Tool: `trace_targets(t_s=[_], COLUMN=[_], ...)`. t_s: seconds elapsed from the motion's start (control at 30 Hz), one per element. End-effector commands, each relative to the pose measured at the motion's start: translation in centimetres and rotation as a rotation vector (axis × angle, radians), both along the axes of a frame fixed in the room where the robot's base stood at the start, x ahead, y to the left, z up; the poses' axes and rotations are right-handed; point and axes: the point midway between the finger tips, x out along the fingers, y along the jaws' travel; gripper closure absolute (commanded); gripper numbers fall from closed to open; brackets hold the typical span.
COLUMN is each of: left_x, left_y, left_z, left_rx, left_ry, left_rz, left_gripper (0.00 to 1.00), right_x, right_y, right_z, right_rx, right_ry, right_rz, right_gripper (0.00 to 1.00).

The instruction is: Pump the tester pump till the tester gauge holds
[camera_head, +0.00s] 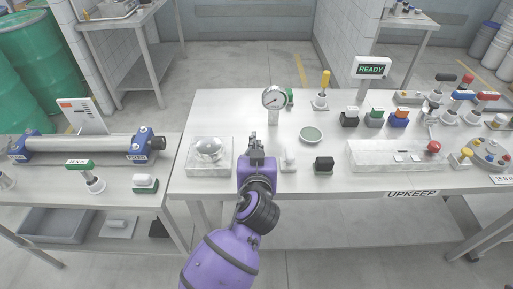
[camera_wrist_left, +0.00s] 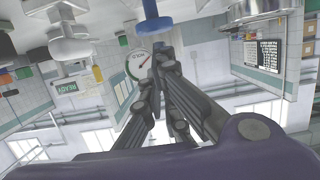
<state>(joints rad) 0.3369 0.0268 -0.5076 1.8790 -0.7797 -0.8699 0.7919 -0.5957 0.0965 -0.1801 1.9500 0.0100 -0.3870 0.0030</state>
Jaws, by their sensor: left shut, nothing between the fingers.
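The tester gauge (camera_head: 273,97) is a round white dial on a post at the back middle of the bench. Its needle is too small to read there. It also shows upside down in the left wrist view (camera_wrist_left: 138,63), with green and red marks on its face. My left gripper (camera_head: 257,151) is shut and empty, in front of the gauge, between a clear-domed block and a small white fitting. In the left wrist view a blue flanged post (camera_wrist_left: 156,22) stands just beyond the fingertips, apparently the tester pump; my gripper hides it in the head view. My right gripper is out of view.
The clear-domed block (camera_head: 209,152) is left of my gripper, the white fitting (camera_head: 288,158) and a black block (camera_head: 324,164) right. A green-topped dish (camera_head: 311,134) lies behind. A yellow-knobbed lever (camera_head: 325,82) and READY sign (camera_head: 371,69) stand at the back.

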Motion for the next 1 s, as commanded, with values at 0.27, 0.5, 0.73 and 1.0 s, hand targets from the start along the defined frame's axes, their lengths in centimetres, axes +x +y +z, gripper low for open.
trace_targets(t_s=[0.27, 0.5, 0.73, 1.0], left_x=[0.0, -0.1, -0.1, 0.0], left_y=[0.0, -0.1, 0.0, 0.1], left_z=[-0.4, -1.5, -3.0, -2.7], left_rx=[0.001, -0.004, 0.000, 0.001], left_ry=[-0.001, 0.007, 0.004, 0.004], left_rz=[-0.001, 0.000, 0.001, 0.001], left_gripper=[1.00, 1.00, 1.00, 1.00], right_x=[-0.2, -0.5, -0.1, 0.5], right_y=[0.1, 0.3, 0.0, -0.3], right_z=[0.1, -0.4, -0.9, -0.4], right_rx=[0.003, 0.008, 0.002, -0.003], right_ry=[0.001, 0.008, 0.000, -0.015], right_rz=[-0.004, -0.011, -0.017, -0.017], right_gripper=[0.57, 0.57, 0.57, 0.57])
